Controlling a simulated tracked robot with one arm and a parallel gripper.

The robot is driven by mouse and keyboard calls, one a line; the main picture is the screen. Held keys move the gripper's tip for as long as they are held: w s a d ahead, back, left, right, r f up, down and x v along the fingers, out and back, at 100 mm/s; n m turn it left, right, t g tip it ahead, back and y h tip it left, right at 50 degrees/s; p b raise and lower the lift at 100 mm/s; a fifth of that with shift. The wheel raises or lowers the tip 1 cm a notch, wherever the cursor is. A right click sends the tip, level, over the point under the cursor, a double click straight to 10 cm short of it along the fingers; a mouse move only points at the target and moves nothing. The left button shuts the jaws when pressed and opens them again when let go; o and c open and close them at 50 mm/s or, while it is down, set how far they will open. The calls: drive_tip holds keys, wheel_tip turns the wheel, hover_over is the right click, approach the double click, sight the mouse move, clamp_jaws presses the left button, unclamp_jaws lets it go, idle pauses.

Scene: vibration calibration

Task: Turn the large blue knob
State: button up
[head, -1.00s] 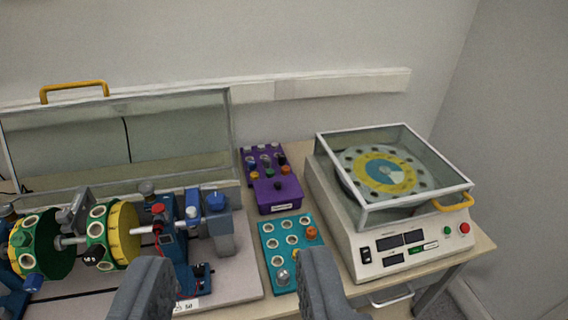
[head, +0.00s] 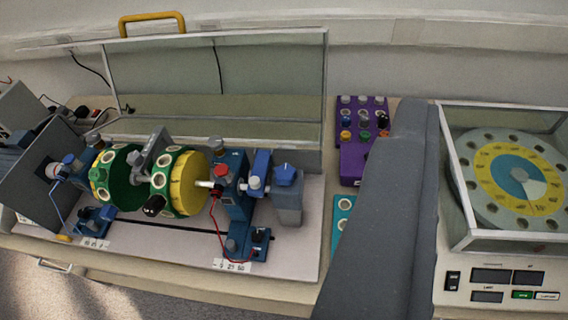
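A large blue knob (head: 286,174) sits on top of a grey box at the right end of the rotor rig (head: 110,228), left of centre in the head view. My gripper (head: 408,130) shows as a big dark grey shape right of centre, close to the camera. It is to the right of the knob and apart from it in the picture. Only one broad grey shape shows, so I cannot tell how far apart the fingers are. It hides most of the teal panel (head: 341,215) and part of the purple box.
A raised clear cover with a yellow handle (head: 152,17) stands behind the rig. The purple control box (head: 352,163) is right of the rig. A balancing machine with a clear lid (head: 470,247) is at the right. A wall closes off the back.

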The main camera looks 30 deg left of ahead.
drive_tip(key=o, duration=0.3)
drive_tip(key=shift+w, duration=0.15)
drive_tip(key=m+g+h+p, duration=0.1)
drive_tip(key=m+g+p, duration=0.3)
drive_tip(key=g+p, duration=0.65)
hover_over(284, 172)
drive_tip(key=s+d+p, duration=0.2)
drive_tip(key=s+d, duration=0.2)
drive_tip(key=s, duration=0.1)
wheel_tip(284, 172, down, 16)
drive_tip(key=t, duration=0.2)
drive_tip(key=a+f+m+g+h+p, duration=0.1)
drive_tip(key=a+f+m+g+p, duration=0.2)
drive_tip(key=a+f, duration=0.5)
drive_tip(key=shift+n, duration=0.6)
drive_tip(key=x, duration=0.4)
drive_tip(key=d+p+x, duration=0.1)
drive_tip(key=x, duration=0.4)
drive_tip(key=p+x, duration=0.1)
drive_tip(key=x, duration=0.4)
drive_tip(key=shift+d, duration=0.2)
